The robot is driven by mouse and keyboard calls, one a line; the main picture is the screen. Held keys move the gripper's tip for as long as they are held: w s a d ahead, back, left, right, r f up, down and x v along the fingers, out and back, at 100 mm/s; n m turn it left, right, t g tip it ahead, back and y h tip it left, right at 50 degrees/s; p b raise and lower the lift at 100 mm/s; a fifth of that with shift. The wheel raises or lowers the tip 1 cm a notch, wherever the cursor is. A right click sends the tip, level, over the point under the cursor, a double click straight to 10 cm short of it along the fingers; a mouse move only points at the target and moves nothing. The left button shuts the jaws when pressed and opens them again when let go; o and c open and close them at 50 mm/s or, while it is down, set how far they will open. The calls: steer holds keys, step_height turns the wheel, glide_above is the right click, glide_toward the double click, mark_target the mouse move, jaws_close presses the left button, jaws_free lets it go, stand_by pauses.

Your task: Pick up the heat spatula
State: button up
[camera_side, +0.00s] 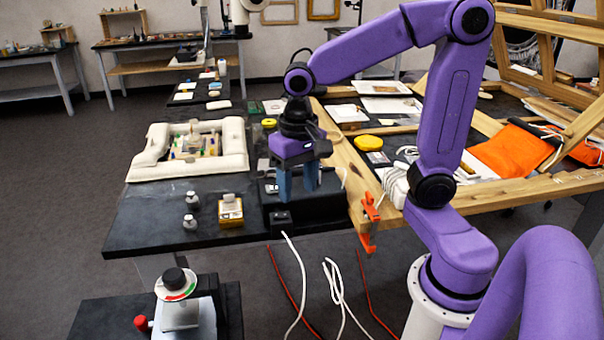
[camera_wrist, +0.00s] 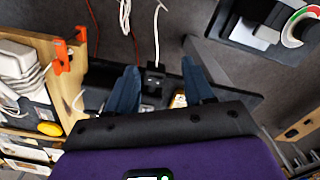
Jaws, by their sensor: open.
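My gripper (camera_side: 297,186) points down over the black box-shaped unit (camera_side: 322,208) at the front edge of the dark table. Its two blue fingers are apart with nothing seen between them; they also show in the wrist view (camera_wrist: 161,84). In the wrist view the unit's small socketed front block (camera_wrist: 154,82), with a white cord, shows between the fingers. I cannot make out the heat spatula for certain. My gripper and its fingers hide part of the unit's top, and small pale details there are too small to tell.
A wooden frame (camera_side: 345,165) with an orange clamp (camera_side: 369,222) stands close right of my gripper. Left are a yellowish block (camera_side: 230,212), small metal weights (camera_side: 190,210) and a white padded tray (camera_side: 233,135). White cables (camera_side: 335,285) hang in front. Dark tabletop lies bare at front left.

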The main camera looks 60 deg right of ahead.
steer(key=w+d+r+m, duration=0.2)
steer(key=w+d+m, duration=0.5)
steer(key=w+m, duration=0.3)
steer(key=r+m, duration=0.2)
steer(key=m, duration=1.1)
glide_above(296, 169)
steer(key=f, duration=1.2)
steer(key=shift+w+a+f, duration=0.15)
steer(key=shift+a+f, duration=0.05)
steer(key=shift+a, duration=0.1)
steer(key=shift+d+f, duration=0.15)
steer(key=shift+f, duration=2.45)
steer(key=shift+c, duration=0.3)
jaws_close()
